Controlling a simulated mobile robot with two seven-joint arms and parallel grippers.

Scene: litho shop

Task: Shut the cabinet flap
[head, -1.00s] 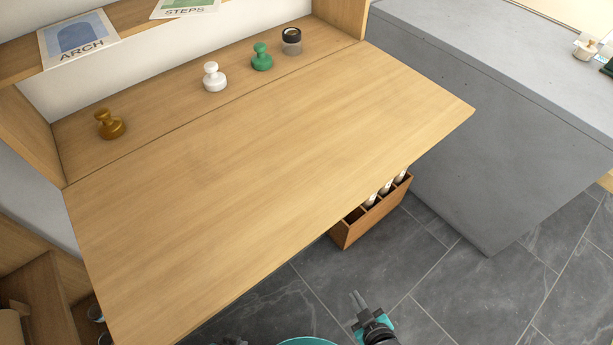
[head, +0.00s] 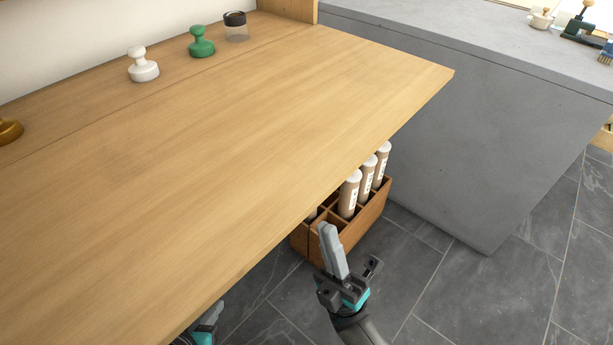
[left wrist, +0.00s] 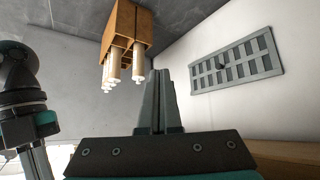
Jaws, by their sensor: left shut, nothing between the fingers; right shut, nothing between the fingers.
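The cabinet flap (head: 230,150) is a wide light-wood board, folded down and lying about level, level with the cabinet floor behind it. My right gripper (head: 328,235) is shut and empty, fingers pointing up, just off the flap's front edge; I cannot tell whether it touches. My left gripper shows only in part in the head view (head: 215,312), low by the front edge near the bottom of the picture. In the left wrist view its fingers (left wrist: 158,85) are shut with nothing between them.
On the cabinet floor stand a brown knob (head: 8,130), a white knob (head: 142,66), a green knob (head: 201,42) and a dark-lidded jar (head: 236,26). A grey counter (head: 440,130) is at right.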

